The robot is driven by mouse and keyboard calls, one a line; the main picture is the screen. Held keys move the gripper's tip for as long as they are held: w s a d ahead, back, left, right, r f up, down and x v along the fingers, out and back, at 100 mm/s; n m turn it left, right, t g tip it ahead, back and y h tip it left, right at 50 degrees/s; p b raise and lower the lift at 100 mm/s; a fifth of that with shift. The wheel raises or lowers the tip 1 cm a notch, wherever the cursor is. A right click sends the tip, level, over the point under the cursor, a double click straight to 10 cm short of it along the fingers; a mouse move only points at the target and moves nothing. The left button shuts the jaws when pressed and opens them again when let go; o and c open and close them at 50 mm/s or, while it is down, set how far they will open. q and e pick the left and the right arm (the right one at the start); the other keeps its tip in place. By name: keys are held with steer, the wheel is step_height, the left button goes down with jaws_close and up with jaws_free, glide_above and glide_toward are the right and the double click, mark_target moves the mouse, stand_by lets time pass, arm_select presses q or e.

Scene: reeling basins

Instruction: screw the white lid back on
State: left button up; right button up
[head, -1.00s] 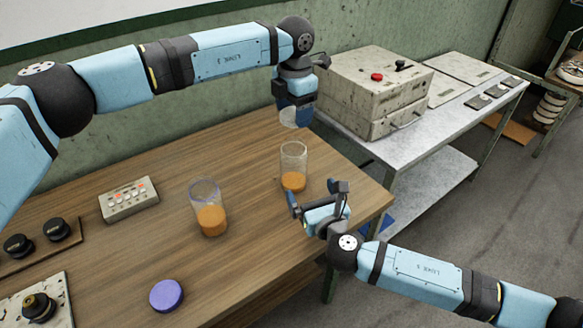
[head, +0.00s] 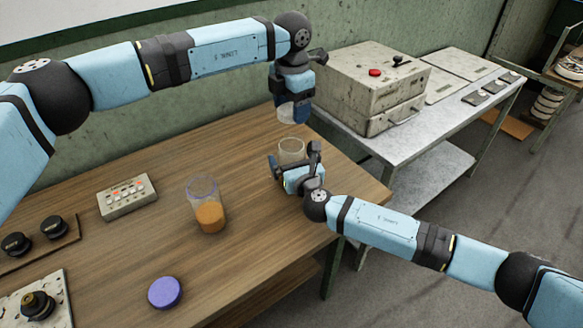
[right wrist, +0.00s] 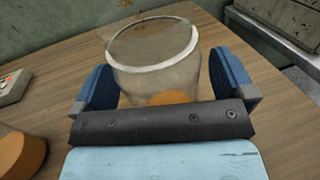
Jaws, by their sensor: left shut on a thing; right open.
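A clear jar (head: 291,146) with orange contents stands near the right end of the wooden table; its lower part is hidden behind my right gripper in the head view. My right gripper (head: 295,160) is open, with one finger on each side of the jar. In the right wrist view the jar (right wrist: 155,70) has an open top with a pale rim and sits between the two blue fingers. My left gripper (head: 289,100) points down above and behind the jar, shut on a whitish, partly hidden thing that looks like the white lid (head: 286,111).
Another clear jar with orange contents (head: 208,207) stands left of the grippers. A purple lid (head: 164,293) lies near the front edge. A button box (head: 127,198) and black knobs (head: 53,228) are at left. A metal bench (head: 397,150) with a grey machine (head: 365,95) stands at right.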

mark_target(292, 134)
steer(key=shift+w+a, duration=0.15)
steer(key=shift+w, duration=0.15)
steer(key=shift+c, duration=0.2)
steer(key=c, duration=1.3)
arm_select(q)
steer(key=shift+f, duration=2.5)
arm_select(e)
steer(key=shift+o, duration=0.2)
arm_select(q)
steer(key=shift+f, duration=0.85)
steer(key=shift+f, duration=0.55)
